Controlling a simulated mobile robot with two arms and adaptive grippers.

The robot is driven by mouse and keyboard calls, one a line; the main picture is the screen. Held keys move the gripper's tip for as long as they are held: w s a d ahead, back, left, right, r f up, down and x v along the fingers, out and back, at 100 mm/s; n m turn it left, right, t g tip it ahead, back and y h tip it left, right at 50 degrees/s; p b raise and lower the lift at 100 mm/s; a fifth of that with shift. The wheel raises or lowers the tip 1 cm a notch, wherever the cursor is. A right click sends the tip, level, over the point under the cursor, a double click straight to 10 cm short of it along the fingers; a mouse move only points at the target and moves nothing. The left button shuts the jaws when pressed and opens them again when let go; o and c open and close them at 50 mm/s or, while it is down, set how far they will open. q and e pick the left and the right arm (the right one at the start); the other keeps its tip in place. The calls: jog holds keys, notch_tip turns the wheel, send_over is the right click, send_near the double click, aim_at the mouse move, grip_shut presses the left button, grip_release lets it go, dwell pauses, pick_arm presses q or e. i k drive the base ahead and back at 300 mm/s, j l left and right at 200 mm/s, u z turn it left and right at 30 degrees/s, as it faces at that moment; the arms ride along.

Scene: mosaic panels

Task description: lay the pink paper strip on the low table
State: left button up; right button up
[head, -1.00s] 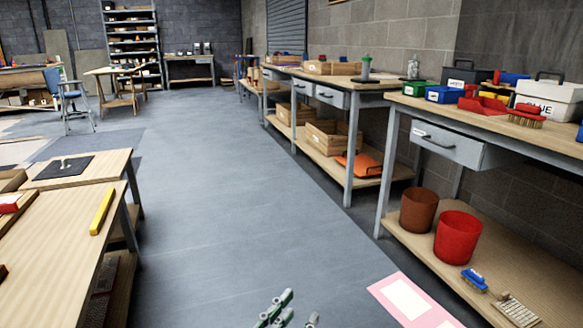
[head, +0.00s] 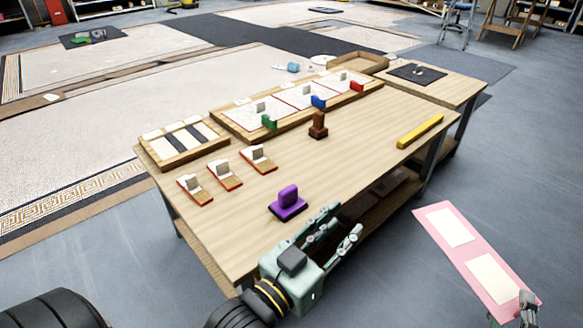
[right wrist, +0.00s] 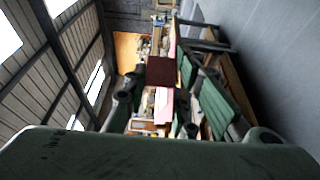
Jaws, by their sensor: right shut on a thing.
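The pink paper strip (head: 456,237) has two pale rectangles on it and hangs at the lower right of the head view, beside the low table and clear of it. My right gripper (head: 526,303) is shut on its near end, partly cut off by the frame. In the right wrist view, the pink strip (right wrist: 164,104) shows between the fingers. The low wooden table (head: 350,170) fills the middle of the head view. My left gripper (head: 343,226) is open and empty at the table's near edge, close to a purple-handled block.
On the table are the purple-handled block (head: 288,203), a brown stamp-like block (head: 318,125), a yellow bar (head: 420,131), several small red-edged pieces and framed panels along the far side. The table's right-centre surface is bare. Grey floor lies to the right.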

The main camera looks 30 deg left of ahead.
aim_at(307, 153)
jog(key=i+l+u, duration=0.25)
jog(key=u, duration=0.25)
jog(key=i+l+u, duration=0.15)
jog(key=l+u, duration=0.3)
jog(key=i+l+u, duration=0.15)
jog(key=u, duration=0.35)
jog(key=l+u, duration=0.65)
jog(key=l, duration=0.5)
jog(key=k+l+u, duration=0.2)
jog(key=l, duration=0.5)
jog(key=i, duration=0.05)
